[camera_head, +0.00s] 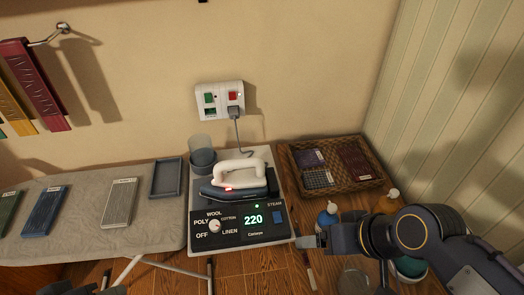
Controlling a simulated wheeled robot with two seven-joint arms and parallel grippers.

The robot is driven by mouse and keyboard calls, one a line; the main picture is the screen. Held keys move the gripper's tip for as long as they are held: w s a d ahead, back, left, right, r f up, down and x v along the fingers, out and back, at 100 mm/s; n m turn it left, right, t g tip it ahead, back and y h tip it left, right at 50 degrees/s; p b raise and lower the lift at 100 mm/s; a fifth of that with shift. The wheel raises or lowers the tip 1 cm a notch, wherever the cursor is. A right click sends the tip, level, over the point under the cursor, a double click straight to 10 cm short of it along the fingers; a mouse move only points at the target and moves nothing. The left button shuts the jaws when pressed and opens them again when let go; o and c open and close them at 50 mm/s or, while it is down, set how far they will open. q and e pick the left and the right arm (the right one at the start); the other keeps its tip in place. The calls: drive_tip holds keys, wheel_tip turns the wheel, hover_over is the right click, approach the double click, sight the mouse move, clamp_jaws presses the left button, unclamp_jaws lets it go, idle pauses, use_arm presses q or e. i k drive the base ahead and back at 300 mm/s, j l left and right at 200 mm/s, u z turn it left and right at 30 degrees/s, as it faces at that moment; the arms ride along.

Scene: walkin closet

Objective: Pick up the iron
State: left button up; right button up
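The iron (240,182) has a white handle and a dark blue body with a small red light. It rests upright on a steam station (278,232), whose panel has a dial and a green "220" display. My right gripper (303,241) reaches in from the right, low beside the station's front right corner. It is apart from the iron, and its finger gap is not clear from this angle. Dark parts at the bottom left edge look like my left gripper (97,290), mostly cut off. The iron is unobstructed.
A water cup (202,153) stands behind the iron's left side, below a wall socket panel (220,100) with a cord. Bottles, including a blue one (327,217), stand near my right arm. An ironing board (90,232) lies left.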

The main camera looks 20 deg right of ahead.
sight(248, 184)
drive_tip(key=u, duration=1.35)
drive_tip(key=k+j+z, duration=0.1)
drive_tip(key=z, duration=1.45)
drive_tip(key=i+j, duration=0.15)
drive_tip(key=j, duration=0.2)
drive_tip(key=i+j+u, duration=0.1)
drive_tip(key=j, duration=0.2)
drive_tip(key=i+j, duration=0.15)
drive_tip(key=j, duration=0.2)
drive_tip(key=i+j+u, duration=0.1)
drive_tip(key=j, duration=0.2)
drive_tip(key=i+j, duration=0.05)
